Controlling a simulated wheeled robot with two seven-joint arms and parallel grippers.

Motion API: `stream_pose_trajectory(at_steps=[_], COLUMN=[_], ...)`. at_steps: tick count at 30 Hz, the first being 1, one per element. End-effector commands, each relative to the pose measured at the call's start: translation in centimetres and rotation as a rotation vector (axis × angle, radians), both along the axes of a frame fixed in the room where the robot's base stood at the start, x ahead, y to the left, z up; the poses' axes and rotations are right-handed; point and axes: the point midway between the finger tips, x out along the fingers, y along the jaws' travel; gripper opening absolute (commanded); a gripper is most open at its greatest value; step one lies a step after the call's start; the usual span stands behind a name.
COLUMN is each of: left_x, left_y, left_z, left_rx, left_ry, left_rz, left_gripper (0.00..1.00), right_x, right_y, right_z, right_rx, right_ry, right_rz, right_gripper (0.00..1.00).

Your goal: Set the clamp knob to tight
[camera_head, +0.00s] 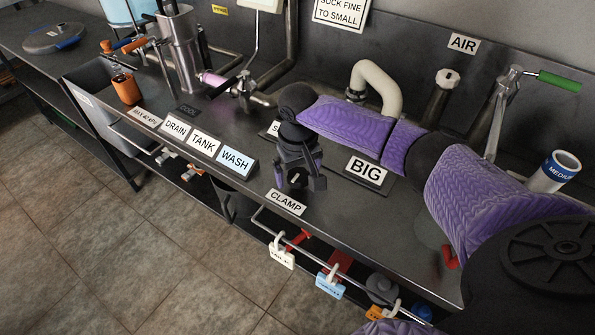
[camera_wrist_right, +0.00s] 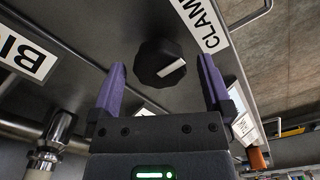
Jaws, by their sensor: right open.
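The clamp knob (camera_wrist_right: 160,63) is round, black and ridged, with a white pointer line, on the dark bench top beside the CLAMP label (camera_wrist_right: 203,25). In the wrist view the line slants up to the right, toward the label side. In the head view the knob (camera_head: 297,179) is mostly hidden by my right gripper (camera_head: 300,174), behind the CLAMP label (camera_head: 286,202). My right gripper (camera_wrist_right: 161,92) is open, its purple fingers either side of the knob, with gaps visible. I cannot read any tight mark. My left gripper is not in view.
The BIG label (camera_head: 366,172) lies right of the knob, before a cream curved pipe (camera_head: 376,82). DRAIN, TANK and WASH labels (camera_head: 203,143) stand left. A rail (camera_head: 300,250) with hanging tags runs below the bench's front edge. A green-handled lever (camera_head: 558,80) stands at right.

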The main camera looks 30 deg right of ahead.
Motion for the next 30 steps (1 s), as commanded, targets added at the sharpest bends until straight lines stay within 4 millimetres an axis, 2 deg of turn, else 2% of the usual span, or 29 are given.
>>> stream_pose_trajectory(at_steps=[1, 2, 12, 15, 23, 30], left_x=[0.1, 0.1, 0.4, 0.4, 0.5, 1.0], left_y=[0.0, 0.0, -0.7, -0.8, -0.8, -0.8], left_z=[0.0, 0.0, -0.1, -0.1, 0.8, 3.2], left_rx=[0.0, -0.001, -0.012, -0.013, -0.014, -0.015], left_ry=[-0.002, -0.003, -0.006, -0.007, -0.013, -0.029], left_rz=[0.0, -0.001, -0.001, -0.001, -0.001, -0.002], left_gripper=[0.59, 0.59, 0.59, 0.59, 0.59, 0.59], right_x=[0.0, 0.0, 0.0, 0.0, 0.0, 0.0], right_y=[0.0, 0.0, 0.0, 0.0, 0.0, 0.1], right_z=[0.0, 0.0, 0.1, 0.1, 0.3, 0.6], right_rx=[0.0, 0.0, 0.0, 0.0, 0.001, 0.001], right_ry=[0.0, 0.0, 0.0, 0.0, -0.002, 0.001], right_rz=[0.0, 0.0, 0.0, 0.0, 0.038, 0.185], right_gripper=[1.0, 0.96, 0.24, 0.07, 0.07, 0.07])
